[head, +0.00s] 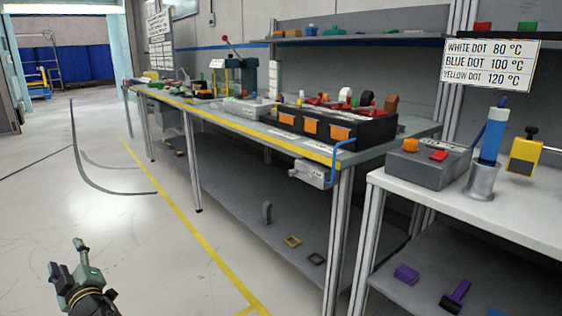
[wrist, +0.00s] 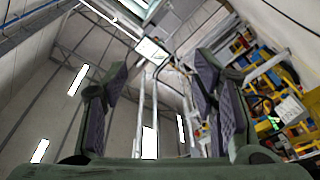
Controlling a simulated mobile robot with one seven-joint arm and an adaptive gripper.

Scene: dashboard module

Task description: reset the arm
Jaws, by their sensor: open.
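My gripper (head: 70,262) shows at the lower left of the head view, in free air over the pale floor. It is well away from the workbenches. In the wrist view my gripper (wrist: 160,95) has its two fingers wide apart with nothing between them. The wrist camera looks up past the fingers at the ceiling and the upper walls. The rest of my arm is mostly out of the head view, below its bottom edge.
A long workbench (head: 215,108) with a black box (head: 372,132) and several small items runs along the wall. A white table (head: 540,208) on the right bears a grey box (head: 427,165) and a metal cup (head: 481,184). The floor (head: 95,205) at left is mostly clear.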

